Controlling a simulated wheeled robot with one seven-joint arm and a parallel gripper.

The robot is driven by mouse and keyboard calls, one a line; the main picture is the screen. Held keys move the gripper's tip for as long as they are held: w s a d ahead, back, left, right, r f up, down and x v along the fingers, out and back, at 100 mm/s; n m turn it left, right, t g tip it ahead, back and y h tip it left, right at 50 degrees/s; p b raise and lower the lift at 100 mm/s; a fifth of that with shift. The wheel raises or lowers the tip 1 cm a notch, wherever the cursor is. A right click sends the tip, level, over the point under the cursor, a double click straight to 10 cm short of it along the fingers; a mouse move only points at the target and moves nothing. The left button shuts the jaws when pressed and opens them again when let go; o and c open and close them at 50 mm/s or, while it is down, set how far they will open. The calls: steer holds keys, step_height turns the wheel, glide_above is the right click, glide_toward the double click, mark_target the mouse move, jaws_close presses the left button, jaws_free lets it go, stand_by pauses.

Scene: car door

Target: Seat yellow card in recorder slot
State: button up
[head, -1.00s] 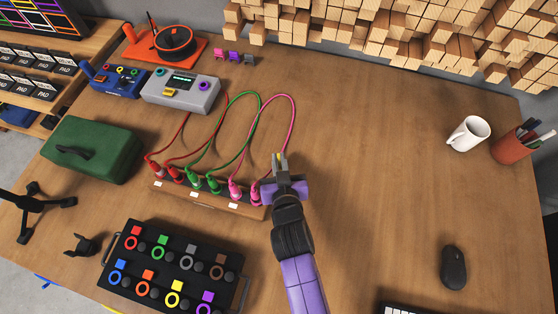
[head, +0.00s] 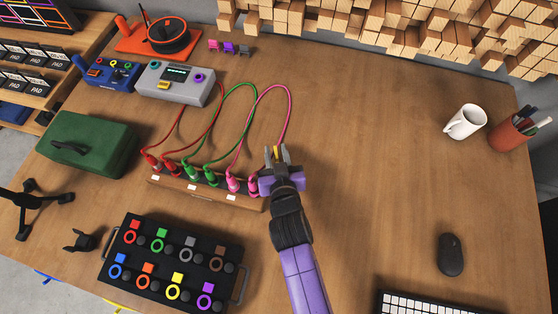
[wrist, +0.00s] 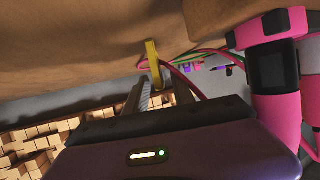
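My gripper (head: 278,155) is over the middle of the table, just right of the pink plugs. Its fingers appear closed on the yellow card (wrist: 153,62), a thin upright strip between the fingertips in the wrist view; in the head view only a small yellow bit (head: 276,151) shows. The grey recorder (head: 190,88) stands at the back left, with a dark display, a purple knob and a yellow piece (head: 163,85) on its front part. The slot itself is too small to make out. The card is well apart from the recorder.
A wooden strip (head: 210,195) with red, green and pink plugs lies left of my gripper; looped cables (head: 289,105) rise between it and the recorder. A blue box (head: 112,73), green case (head: 85,145) and black button panel (head: 170,262) stand around.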

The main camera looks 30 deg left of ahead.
steer(key=v, duration=1.2)
